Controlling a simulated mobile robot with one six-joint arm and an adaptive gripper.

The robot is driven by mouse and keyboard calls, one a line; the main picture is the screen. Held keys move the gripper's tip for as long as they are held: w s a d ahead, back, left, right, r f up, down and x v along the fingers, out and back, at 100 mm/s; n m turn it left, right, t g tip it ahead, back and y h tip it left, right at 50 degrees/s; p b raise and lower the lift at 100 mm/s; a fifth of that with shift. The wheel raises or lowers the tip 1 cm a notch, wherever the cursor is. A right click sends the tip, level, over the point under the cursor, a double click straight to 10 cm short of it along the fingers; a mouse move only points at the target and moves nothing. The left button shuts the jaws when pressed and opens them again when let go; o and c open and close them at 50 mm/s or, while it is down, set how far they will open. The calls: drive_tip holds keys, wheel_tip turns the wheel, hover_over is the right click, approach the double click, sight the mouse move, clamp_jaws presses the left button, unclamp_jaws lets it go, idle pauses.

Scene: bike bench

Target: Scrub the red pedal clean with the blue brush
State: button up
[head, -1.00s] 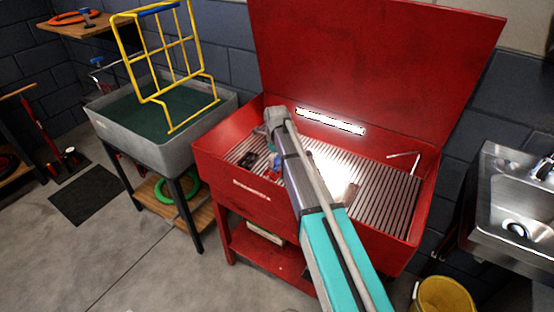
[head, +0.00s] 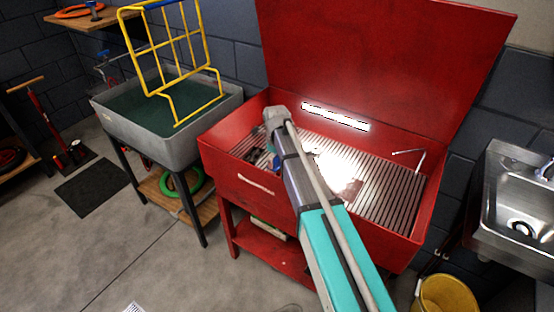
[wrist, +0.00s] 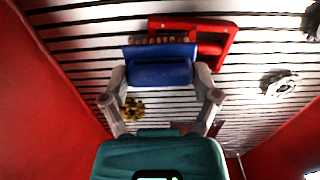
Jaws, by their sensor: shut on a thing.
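In the wrist view, my gripper (wrist: 162,80) is shut on the blue brush (wrist: 160,72), a finger at each side of its block. The brush's brown bristles (wrist: 160,40) face away from me. The red pedal (wrist: 218,38), an open rectangular frame, lies on the slatted grate just beyond and to the right of the brush. The bristles overlap the pedal's left part in the picture; I cannot tell whether they touch it. In the head view, my arm hides most of the gripper and the pedal cannot be made out.
The slatted grate (head: 385,192) lies inside a red wash basin with a raised lid (head: 380,55). A gold toothed part (wrist: 132,108) and a grey metal part (wrist: 278,83) lie on the grate. A grey tub (head: 180,148) stands left, a steel sink (head: 500,200) right.

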drive_tip(key=shift+w, duration=0.15)
drive_tip(key=shift+w+d, duration=0.6)
drive_tip(key=shift+w, duration=0.15)
drive_tip(key=shift+w+d, duration=0.55)
drive_tip(key=shift+w, duration=0.2)
drive_tip(key=shift+r+p, duration=2.55)
drive_tip(key=shift+r, duration=0.1)
wheel_tip(320, 180, up, 10)
drive_tip(key=p, duration=1)
